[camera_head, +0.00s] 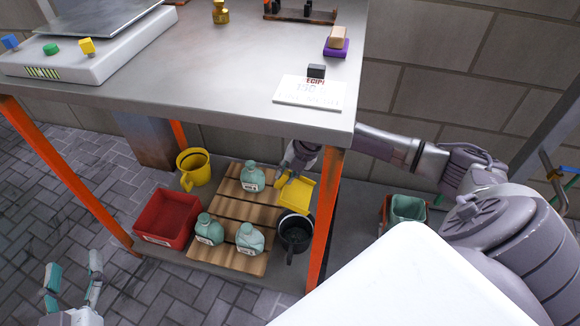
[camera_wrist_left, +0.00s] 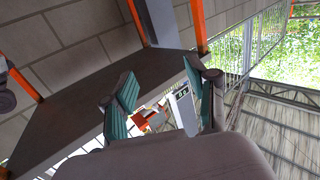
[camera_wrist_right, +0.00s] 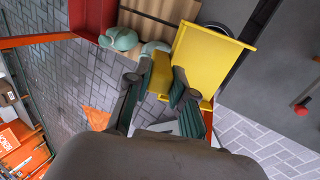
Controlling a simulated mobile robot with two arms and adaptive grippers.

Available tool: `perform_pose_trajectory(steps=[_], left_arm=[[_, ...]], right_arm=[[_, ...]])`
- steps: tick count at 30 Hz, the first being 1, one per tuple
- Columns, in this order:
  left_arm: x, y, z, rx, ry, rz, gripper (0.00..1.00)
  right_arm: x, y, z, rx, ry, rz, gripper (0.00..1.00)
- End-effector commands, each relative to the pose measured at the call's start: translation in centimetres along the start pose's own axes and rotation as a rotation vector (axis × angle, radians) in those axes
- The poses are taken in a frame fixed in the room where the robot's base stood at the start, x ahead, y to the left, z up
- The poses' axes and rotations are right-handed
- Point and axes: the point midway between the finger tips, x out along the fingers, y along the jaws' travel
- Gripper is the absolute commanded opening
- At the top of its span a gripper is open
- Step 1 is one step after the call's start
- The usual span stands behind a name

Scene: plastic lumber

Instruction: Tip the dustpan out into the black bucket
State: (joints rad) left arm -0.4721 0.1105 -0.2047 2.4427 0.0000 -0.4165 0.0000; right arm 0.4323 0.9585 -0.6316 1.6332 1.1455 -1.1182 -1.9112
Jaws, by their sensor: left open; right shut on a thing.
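The yellow dustpan (camera_head: 297,191) is held by my right gripper (camera_head: 287,172) under the table, just above the lower shelf. In the right wrist view the dustpan (camera_wrist_right: 205,62) fills the upper middle, and my right gripper (camera_wrist_right: 163,95) is shut on its handle. No contents show in the pan. The black bucket (camera_head: 295,232) stands on the shelf by the orange front leg, just in front of the dustpan; its dark rim peeks out behind the pan in the right wrist view (camera_wrist_right: 217,27). My left gripper (camera_head: 72,285) is open and empty at the lower left, away from both.
Teal bottles (camera_head: 251,177) stand on a wooden slatted board (camera_head: 227,205). A red bin (camera_head: 167,218) and a yellow mug (camera_head: 194,166) are left of it. The tabletop (camera_head: 215,70) overhangs the shelf, and an orange leg (camera_head: 325,215) stands right beside the bucket.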

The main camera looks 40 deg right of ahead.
Motion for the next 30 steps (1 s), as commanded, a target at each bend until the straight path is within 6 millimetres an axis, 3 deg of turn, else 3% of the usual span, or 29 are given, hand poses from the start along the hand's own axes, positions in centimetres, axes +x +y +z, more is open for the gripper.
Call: perform_pose_trajectory(steps=[5, 14, 30], left_arm=[[-0.6, -0.4, 2.4, 0.002, -0.154, -0.010, 0.58], [-2.5, -1.0, 6.4, 0.003, -0.401, -0.024, 0.58], [-8.5, -1.9, 11.9, -0.002, -0.823, -0.050, 0.58]], right_arm=[[-0.5, 1.7, 0.0, -0.003, -0.001, -0.108, 0.00], [-0.3, 1.8, 0.0, 0.000, 0.000, -0.168, 0.00], [-0.1, 2.8, 0.0, 0.000, 0.001, -0.286, 0.00]])
